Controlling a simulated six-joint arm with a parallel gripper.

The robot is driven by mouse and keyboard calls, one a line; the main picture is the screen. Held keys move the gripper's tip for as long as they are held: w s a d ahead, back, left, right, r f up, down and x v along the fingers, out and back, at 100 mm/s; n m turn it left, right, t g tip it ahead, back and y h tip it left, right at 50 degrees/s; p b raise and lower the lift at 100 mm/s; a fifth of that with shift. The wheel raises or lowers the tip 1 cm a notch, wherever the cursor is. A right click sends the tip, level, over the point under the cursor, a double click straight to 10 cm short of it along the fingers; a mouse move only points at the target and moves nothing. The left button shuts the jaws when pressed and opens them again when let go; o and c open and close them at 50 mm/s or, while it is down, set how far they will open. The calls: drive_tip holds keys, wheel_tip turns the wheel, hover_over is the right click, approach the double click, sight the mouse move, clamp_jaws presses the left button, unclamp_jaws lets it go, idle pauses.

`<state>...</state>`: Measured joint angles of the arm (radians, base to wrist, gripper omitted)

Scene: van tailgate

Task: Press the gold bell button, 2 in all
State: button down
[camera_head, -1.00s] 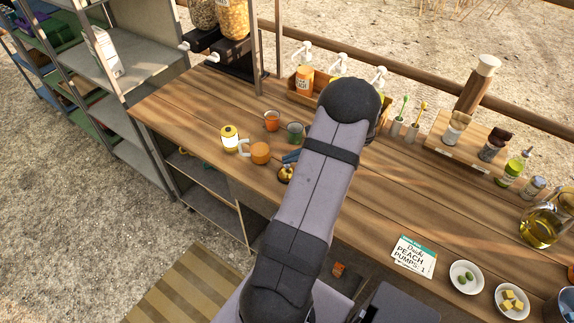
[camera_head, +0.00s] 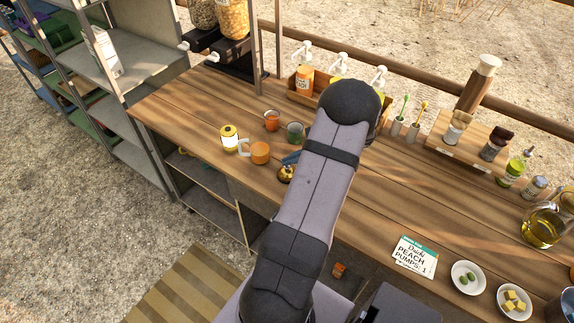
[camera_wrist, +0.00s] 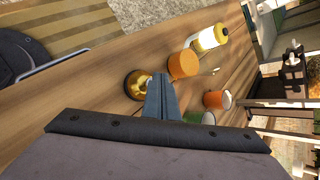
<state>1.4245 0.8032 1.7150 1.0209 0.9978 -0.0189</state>
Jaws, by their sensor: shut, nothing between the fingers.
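The gold bell (camera_head: 286,174) stands on the wooden counter near its front edge, partly hidden by my arm in the head view. In the wrist view the bell (camera_wrist: 137,84) sits right at the tip of my gripper (camera_wrist: 160,82). My gripper is shut and empty. Its blue-grey fingers also show just above the bell in the head view (camera_head: 291,157). The fingertips overlap the bell's edge in the wrist view; I cannot tell whether they touch its button.
An orange mug (camera_head: 260,153), a yellow-and-white container (camera_head: 229,138), an orange cup (camera_head: 272,121) and a green cup (camera_head: 295,132) stand close by. Pump bottles (camera_head: 305,80) are behind. A sign (camera_head: 414,257) and small dishes (camera_head: 467,277) lie right. The middle counter is clear.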

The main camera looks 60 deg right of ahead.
sight(291, 171)
idle(0.5)
drive_tip(key=shift+r+p, duration=0.6)
drive_tip(key=shift+r, duration=0.25)
wheel_tip(291, 171, up, 5)
drive_tip(key=p, duration=0.3)
idle(2.7)
wheel_tip(291, 171, up, 4)
drive_tip(key=shift+f+p, duration=0.1)
drive_tip(key=shift+p, duration=0.65)
drive_tip(key=shift+f, duration=0.1)
